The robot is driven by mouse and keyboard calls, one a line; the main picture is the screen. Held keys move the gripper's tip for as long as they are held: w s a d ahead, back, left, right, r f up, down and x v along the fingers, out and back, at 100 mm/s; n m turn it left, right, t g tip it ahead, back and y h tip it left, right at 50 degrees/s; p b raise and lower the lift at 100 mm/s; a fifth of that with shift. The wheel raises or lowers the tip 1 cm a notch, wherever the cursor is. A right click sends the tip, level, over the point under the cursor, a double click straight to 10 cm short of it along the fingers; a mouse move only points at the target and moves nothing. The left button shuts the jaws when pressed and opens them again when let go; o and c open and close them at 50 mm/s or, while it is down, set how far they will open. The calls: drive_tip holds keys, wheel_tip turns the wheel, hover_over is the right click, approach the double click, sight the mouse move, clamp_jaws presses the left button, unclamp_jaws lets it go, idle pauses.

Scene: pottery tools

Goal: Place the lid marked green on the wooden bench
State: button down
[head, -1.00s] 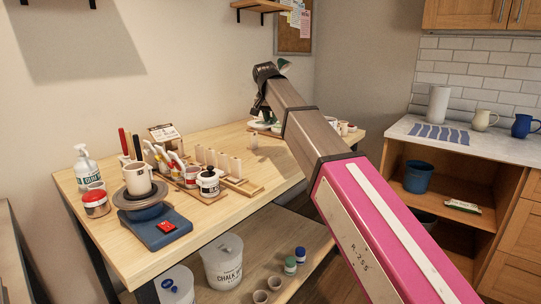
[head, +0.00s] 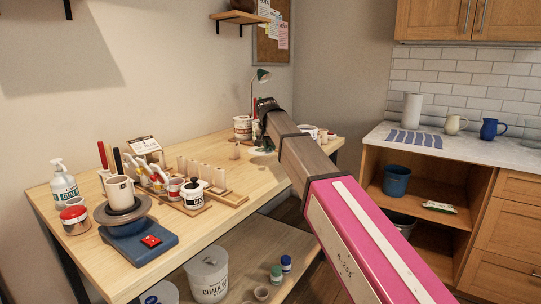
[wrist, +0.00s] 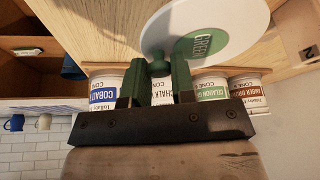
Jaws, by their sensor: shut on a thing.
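My gripper (wrist: 157,68) has green fingers, shut on the knob (wrist: 153,56) of a white round lid with a green label reading GREEN (wrist: 205,45). The lid (wrist: 235,20) is tilted in the wrist view, with the wooden bench (wrist: 110,12) behind it.
Labelled jars stand close around my gripper: cobalt (wrist: 102,95), chalk (wrist: 162,92), celadon green (wrist: 210,88) and amber brown (wrist: 246,87). A desk lamp (head: 262,75) stands at the back. A wooden rack (head: 230,198), a lidded jar (head: 192,195) and a scale (head: 135,245) occupy the nearer bench.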

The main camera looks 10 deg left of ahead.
sight(270, 151)
drive_tip(key=shift+w+d+f, duration=0.1)
drive_tip(key=shift+w+f, duration=0.05)
drive_tip(key=shift+f, duration=1.95)
drive_tip(key=c, duration=1)
unclamp_jaws()
drive_tip(key=shift+f, duration=0.1)
drive_tip(key=shift+o, duration=0.2)
drive_tip(key=v, duration=1.2)
